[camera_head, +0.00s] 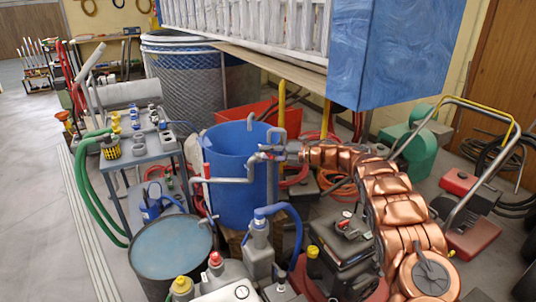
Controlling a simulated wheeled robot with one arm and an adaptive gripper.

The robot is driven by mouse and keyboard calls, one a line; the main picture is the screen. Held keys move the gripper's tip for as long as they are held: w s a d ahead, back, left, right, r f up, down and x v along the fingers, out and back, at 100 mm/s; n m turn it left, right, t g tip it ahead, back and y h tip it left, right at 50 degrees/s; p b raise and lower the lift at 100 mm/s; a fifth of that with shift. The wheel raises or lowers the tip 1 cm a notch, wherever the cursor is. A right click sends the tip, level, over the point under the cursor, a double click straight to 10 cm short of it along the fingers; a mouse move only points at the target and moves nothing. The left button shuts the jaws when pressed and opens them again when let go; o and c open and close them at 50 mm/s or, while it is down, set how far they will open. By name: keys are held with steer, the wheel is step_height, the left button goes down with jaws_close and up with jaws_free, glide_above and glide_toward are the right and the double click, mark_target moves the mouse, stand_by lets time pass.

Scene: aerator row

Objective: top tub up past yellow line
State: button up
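A blue round tub (231,192) stands at the middle, its open top facing me. I cannot make out a yellow line on it or the water level inside. A bent grey pipe (233,180) runs across its front, with a thin upright pipe with a red upper part (206,172) to its left. My copper-coloured arm reaches in from the lower right. My small grey gripper (272,152) is at the tub's right rim, by the pipe fittings. Whether its fingers touch or hold a fitting is too small to tell.
A dark drum (172,252) with a bluish top stands front left. Bottles and a jug (258,250) crowd the front. A grey table (150,150) with small items stands left. A big blue block (395,50) overhangs the back right. Open floor (35,190) lies far left.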

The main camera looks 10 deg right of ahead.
steer(key=v, duration=1.1)
steer(key=shift+s+d, duration=0.25)
steer(key=shift+d, duration=0.05)
steer(key=shift+r, duration=0.1)
